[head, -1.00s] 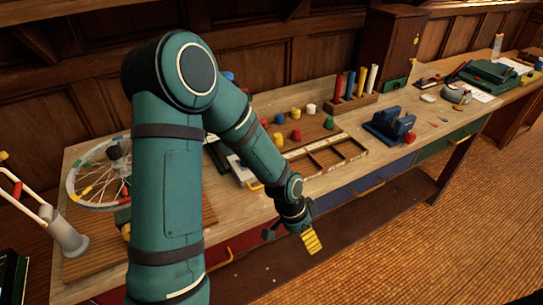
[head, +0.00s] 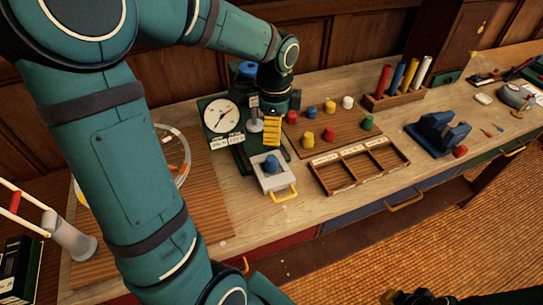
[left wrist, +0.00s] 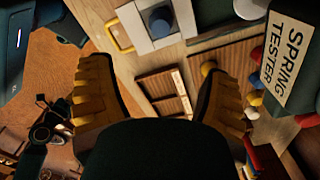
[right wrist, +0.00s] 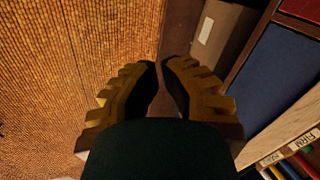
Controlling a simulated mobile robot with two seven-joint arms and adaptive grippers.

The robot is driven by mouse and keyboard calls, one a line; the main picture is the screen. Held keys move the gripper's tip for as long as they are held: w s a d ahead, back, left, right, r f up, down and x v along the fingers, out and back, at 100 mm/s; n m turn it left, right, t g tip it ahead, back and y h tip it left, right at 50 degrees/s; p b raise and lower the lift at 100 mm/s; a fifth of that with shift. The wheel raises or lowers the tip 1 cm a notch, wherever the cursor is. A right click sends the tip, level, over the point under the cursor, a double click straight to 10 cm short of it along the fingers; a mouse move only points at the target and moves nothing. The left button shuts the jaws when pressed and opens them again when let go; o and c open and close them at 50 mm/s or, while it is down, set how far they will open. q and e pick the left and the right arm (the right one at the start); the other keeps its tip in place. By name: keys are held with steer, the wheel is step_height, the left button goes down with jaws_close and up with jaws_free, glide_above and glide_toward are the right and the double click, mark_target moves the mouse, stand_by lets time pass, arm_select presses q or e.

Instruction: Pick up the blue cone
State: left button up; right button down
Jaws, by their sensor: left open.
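A small blue piece, which looks like the blue cone (head: 271,163), stands upright on a pale square tray (head: 283,180) with a yellow handle. It also shows at the top of the left wrist view (left wrist: 160,20). My left gripper (head: 272,131) is open and empty, above and behind the blue piece at the spring tester (head: 222,115), not touching the piece. It also shows in the left wrist view (left wrist: 153,75). My right gripper (right wrist: 160,65) is away from the blue piece, over the floor by the bench front. Its fingertips are close together with nothing visible between them.
A brown board (head: 348,124) holds yellow, red, white and green pieces. A divided wooden tray (head: 318,181) lies in front of it. A rack (head: 392,99) of coloured tubes and a blue fixture (head: 438,132) stand to the right.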

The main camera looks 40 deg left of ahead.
mark_target(271, 158)
arm_select(q)
step_height(271, 158, down, 8)
steer(key=shift+s+f+b, duration=0.15)
steer(key=shift+b, duration=0.7)
steer(key=f, duration=0.2)
steer(key=f+b, duration=0.1)
steer(key=f, duration=0.1)
steer(key=shift+s+a+f, duration=0.1)
steer(key=shift+a, duration=0.25)
steer(key=shift+f, duration=0.45)
arm_select(e)
steer(key=f, duration=0.1)
steer(key=s+f, duration=0.1)
steer(key=f, duration=0.1)
steer(key=shift+s+f, duration=0.1)
arm_select(q)
steer(key=c, duration=1.3)
